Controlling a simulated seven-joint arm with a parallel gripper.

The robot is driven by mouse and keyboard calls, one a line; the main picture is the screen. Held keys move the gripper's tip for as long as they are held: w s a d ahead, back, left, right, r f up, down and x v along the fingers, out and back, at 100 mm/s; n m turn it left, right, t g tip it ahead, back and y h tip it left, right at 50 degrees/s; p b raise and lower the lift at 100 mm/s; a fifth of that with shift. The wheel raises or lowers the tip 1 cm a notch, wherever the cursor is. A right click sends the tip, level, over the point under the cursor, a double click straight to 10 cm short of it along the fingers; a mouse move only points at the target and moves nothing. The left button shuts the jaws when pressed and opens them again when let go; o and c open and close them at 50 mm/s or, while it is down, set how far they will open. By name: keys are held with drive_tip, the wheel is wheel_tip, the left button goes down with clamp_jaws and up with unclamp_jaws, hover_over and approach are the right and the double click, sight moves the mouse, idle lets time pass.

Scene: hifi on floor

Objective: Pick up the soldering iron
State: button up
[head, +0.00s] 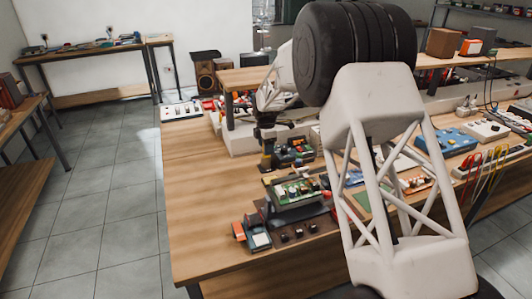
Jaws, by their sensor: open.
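I cannot make out a soldering iron for certain among the small items on the wooden workbench (195,190). A small orange and dark item (238,231) lies near the bench's front left, beside a small device with a pale face (259,240); neither is clear enough to name. My arm's large white link fills the right of the head view and hides part of the bench. My gripper (266,160) appears small and dark beyond it, pointing down over the bench behind the circuit boards. It is open; its fingertips are hard to see and nothing shows between them.
Green circuit boards (297,190) and small dark parts crowd the bench's middle. A blue box (445,142) and coloured cables (490,165) lie at the right. A raised shelf (243,78) stands behind. A speaker (206,75) stands beyond.

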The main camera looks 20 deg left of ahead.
idle(0.3)
drive_tip(key=c, duration=0.9)
drive_tip(key=shift+r, duration=5)
drive_tip(key=shift+d, duration=0.1)
drive_tip(key=shift+s+d+r, duration=0.55)
drive_tip(key=shift+s+d, duration=1.7)
drive_tip(key=shift+d, duration=1.3)
drive_tip(key=shift+s+d+r, duration=0.6)
drive_tip(key=shift+s+d, duration=1.65)
drive_tip(key=shift+d, duration=1.35)
drive_tip(key=shift+s+d+r, duration=0.55)
drive_tip(key=shift+s+d, duration=1.7)
drive_tip(key=shift+d, duration=1.3)
